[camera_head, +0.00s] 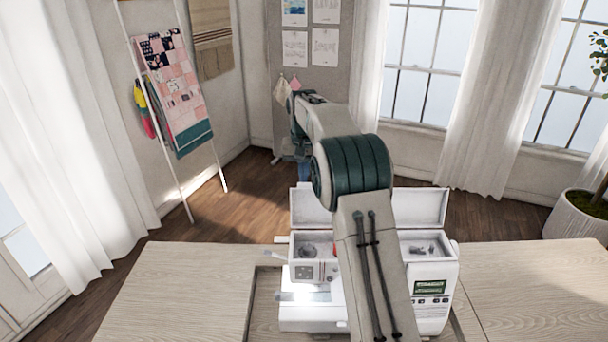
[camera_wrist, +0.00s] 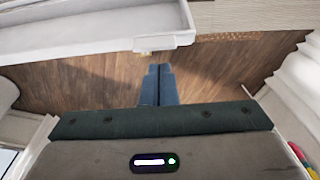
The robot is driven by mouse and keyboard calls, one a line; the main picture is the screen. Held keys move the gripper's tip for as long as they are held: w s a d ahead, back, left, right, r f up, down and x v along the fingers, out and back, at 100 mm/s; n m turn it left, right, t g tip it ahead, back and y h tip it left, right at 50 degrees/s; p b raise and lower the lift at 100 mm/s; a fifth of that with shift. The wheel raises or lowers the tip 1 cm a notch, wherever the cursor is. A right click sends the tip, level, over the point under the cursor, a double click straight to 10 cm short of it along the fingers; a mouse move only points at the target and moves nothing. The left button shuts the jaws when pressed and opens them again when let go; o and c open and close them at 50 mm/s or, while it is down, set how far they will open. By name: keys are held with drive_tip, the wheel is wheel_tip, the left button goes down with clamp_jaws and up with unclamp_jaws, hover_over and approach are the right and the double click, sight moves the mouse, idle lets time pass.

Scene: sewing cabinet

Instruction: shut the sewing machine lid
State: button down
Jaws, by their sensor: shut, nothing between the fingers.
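The white sewing machine (camera_head: 432,312) sits in the cabinet's cut-out, with its display facing me. Its lid (camera_head: 308,211) stands open and upright at the back of the machine, and the top compartments are exposed. My arm crosses in front and hides the middle of the lid and machine. My gripper (camera_head: 305,172) points down beyond the lid's left part, and the lid's top edge hides its lower end. In the wrist view the blue fingers (camera_wrist: 158,76) are together and empty over the floor. The lid (camera_wrist: 90,32) shows there at upper left, apart from the fingers.
The wooden cabinet top (camera_head: 170,290) extends to both sides and is clear. A ladder with a quilt (camera_head: 178,95) leans at the back left. A potted plant (camera_head: 580,215) stands at the right. Open floor (camera_head: 250,195) lies behind the cabinet.

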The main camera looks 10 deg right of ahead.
drive_tip(key=shift+s+a+r, duration=0.15)
drive_tip(key=shift+s+r, duration=0.1)
drive_tip(key=shift+s, duration=0.6)
drive_tip(key=shift+s+f+b, duration=0.1)
drive_tip(key=shift+f+b, duration=0.05)
drive_tip(key=shift+b, duration=0.25)
